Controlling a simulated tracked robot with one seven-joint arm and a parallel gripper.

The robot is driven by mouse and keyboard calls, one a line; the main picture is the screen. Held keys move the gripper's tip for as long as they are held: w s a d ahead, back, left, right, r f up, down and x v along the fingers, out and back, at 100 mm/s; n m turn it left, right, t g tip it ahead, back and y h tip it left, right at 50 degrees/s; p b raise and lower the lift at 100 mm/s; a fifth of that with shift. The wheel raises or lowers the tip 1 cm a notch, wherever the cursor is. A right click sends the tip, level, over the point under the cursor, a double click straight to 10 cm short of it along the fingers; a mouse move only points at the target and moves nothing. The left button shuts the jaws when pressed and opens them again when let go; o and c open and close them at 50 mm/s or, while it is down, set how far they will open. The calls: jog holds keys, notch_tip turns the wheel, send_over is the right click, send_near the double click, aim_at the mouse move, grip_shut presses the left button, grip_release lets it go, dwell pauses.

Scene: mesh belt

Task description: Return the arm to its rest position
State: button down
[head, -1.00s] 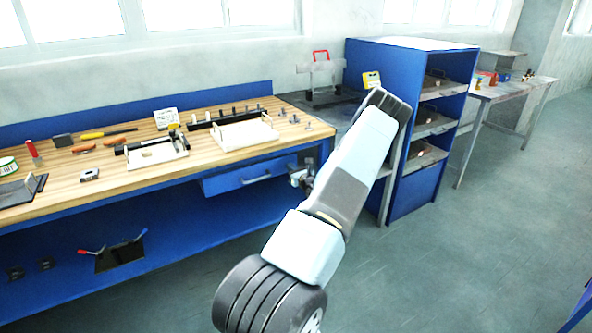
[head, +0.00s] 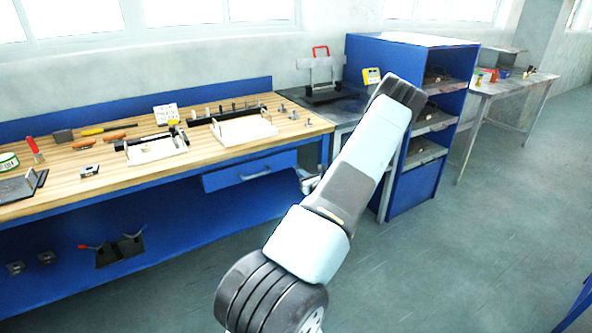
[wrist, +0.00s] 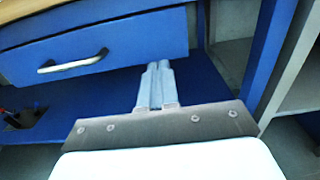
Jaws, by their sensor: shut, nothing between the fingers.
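My gripper (wrist: 157,70) is shut and empty in the wrist view, its two grey fingers together. It points toward the space below the blue drawer (wrist: 95,45) of the workbench. In the head view my gripper (head: 304,178) shows small and partly hidden behind my arm, just right of the bench drawer (head: 250,174). My arm is bent, with its elbow raised in front of the blue shelf unit and its forearm mostly hidden.
The workbench (head: 80,190) at left carries white trays and several hand tools. The blue shelf unit (head: 410,190) stands close behind my arm, with a metal table (head: 510,88) beyond it.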

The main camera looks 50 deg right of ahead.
jog(key=shift+v, duration=2.35)
